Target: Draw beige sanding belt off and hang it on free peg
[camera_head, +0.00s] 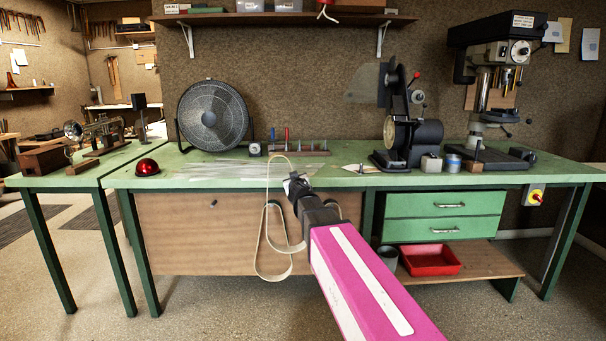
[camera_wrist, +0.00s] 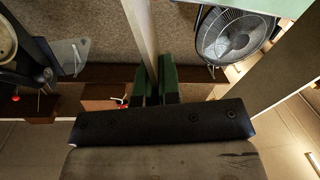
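A beige belt (camera_head: 268,188) hangs as a loop at my gripper (camera_head: 296,184), in front of the bench's brown panel. In the wrist view its strip (camera_wrist: 140,35) runs down between the two green fingertips (camera_wrist: 155,88), which appear closed on it. A dark peg (camera_head: 213,204) on the brown panel, left of my gripper, is bare. A beige loop (camera_head: 275,279) hangs lower at the panel; its strands overlap the held belt, so I cannot tell where each ends. Another beige curve shows partly behind my gripper at right. The belt grinder (camera_head: 402,130) stands on the bench, right of my gripper.
The green bench top (camera_head: 330,178) lies behind my gripper. On it stand a fan (camera_head: 212,117), a red dome (camera_head: 147,167) and a tool rack (camera_head: 300,150). A drill press (camera_head: 490,90) is at right. A red tray (camera_head: 430,260) lies on the low shelf. The panel's left part is clear.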

